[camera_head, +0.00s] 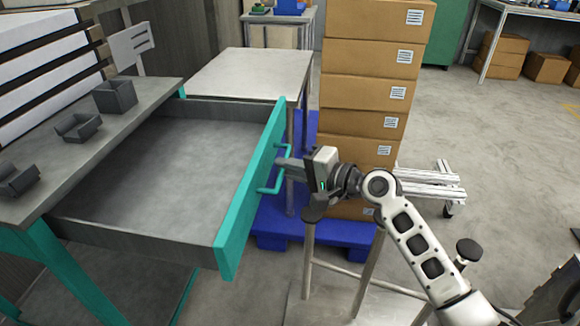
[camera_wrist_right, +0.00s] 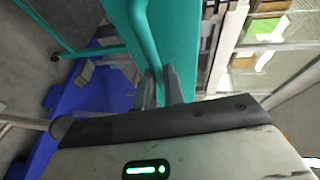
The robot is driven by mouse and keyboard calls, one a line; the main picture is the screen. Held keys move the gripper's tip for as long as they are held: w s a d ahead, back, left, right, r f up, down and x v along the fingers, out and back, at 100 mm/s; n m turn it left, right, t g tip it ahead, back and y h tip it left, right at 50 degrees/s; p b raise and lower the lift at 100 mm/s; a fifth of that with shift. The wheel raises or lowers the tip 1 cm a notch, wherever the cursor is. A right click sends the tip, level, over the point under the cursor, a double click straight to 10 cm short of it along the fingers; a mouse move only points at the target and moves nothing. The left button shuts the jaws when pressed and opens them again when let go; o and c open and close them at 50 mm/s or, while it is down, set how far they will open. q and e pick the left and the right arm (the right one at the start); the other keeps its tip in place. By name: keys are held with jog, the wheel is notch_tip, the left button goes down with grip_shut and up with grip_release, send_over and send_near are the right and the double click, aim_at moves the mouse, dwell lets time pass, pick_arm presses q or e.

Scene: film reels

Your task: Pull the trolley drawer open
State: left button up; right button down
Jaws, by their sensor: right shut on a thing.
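The trolley drawer (camera_head: 165,165) is pulled well out from under the grey trolley top (camera_head: 60,170), and its grey inside is empty. Its teal front panel (camera_head: 240,205) carries a teal bar handle (camera_head: 268,188). My right gripper (camera_head: 282,163) reaches in from the right and is shut on the handle. In the right wrist view the gripper's fingers (camera_wrist_right: 162,88) close at the teal handle bar (camera_wrist_right: 128,35), beside the front panel (camera_wrist_right: 170,40). The exact contact is partly hidden by the gripper body. My left gripper is not in view.
Small grey bins (camera_head: 115,95) stand on the trolley top. A stack of cardboard boxes (camera_head: 360,95) on a blue pallet (camera_head: 320,232) stands close behind my right gripper. A stool-like metal frame (camera_head: 308,255) stands below my right arm. Open floor (camera_head: 510,160) lies to the right.

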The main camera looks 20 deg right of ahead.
jog(key=c, duration=1.5)
grip_release()
jog(key=v, duration=1.6)
jog(key=shift+r, duration=0.1)
